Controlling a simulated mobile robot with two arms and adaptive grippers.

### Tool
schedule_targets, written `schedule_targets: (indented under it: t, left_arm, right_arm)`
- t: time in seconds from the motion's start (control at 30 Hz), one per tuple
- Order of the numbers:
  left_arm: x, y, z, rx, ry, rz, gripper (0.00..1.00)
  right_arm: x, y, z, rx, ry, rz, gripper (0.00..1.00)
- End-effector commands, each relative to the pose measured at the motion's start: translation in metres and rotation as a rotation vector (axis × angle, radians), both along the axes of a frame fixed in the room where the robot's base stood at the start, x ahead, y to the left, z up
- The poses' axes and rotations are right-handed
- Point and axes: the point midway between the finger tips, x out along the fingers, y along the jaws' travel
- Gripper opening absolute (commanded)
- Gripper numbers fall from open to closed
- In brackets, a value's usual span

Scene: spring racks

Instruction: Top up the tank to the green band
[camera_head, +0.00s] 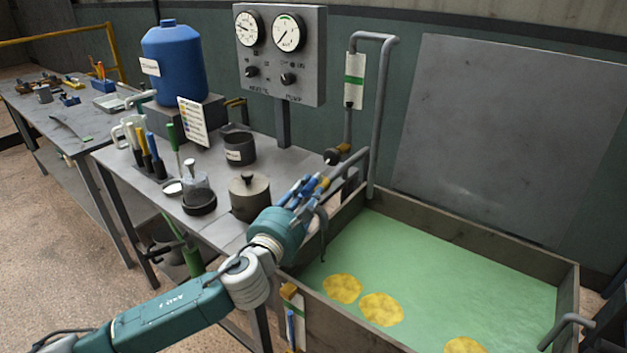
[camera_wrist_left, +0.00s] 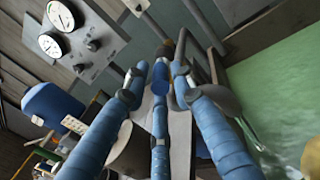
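The tank (camera_head: 470,228) is a grey open trough of green liquid (camera_head: 450,280) with yellow patches floating on it. A white strip with a green band (camera_head: 354,80) stands upright behind its left corner, beside a bent grey pipe (camera_head: 388,80). Below the strip is a pipe fitting with a dark round knob (camera_head: 332,157) and an orange part. My left gripper (camera_head: 312,186) reaches up toward this fitting from the front. My right gripper is out of view.
The bench holds a blue drum (camera_head: 175,65), dark pots (camera_head: 250,197), and a tool rack. A flat grey panel (camera_head: 510,135) leans behind the tank.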

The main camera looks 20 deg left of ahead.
Motion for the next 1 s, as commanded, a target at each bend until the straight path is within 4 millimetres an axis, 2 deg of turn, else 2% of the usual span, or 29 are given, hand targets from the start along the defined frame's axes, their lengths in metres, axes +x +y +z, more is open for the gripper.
schedule_targets:
  t: [0.1,0.23,0.4,0.6,0.63,0.73,0.77,1.0]
  left_arm:
    - [0.020,-0.002,0.001,-0.002,0.000,0.000,0.25]
    - [0.034,-0.004,0.000,-0.002,0.000,0.000,0.25]
    - [0.040,-0.004,0.000,-0.001,0.001,0.000,0.25]
    - [0.040,-0.004,0.000,-0.001,0.001,-0.001,0.25]
    - [0.040,-0.004,0.000,-0.001,0.001,-0.001,0.23]
    - [0.040,-0.004,-0.001,-0.001,0.001,-0.001,0.03]
    - [0.040,-0.004,-0.001,-0.001,0.001,0.000,0.00]
    - [0.040,-0.004,0.000,-0.001,0.001,0.000,0.00]
  right_arm:
    - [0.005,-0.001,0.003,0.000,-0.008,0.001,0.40]
    - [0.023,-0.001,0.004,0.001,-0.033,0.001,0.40]
    - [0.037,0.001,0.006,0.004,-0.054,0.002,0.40]
    - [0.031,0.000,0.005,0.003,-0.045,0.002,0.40]
    - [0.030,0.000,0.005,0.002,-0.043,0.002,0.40]
    - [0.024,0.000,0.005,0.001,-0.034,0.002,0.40]
    - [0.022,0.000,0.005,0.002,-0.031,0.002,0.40]
    - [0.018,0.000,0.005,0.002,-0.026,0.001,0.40]
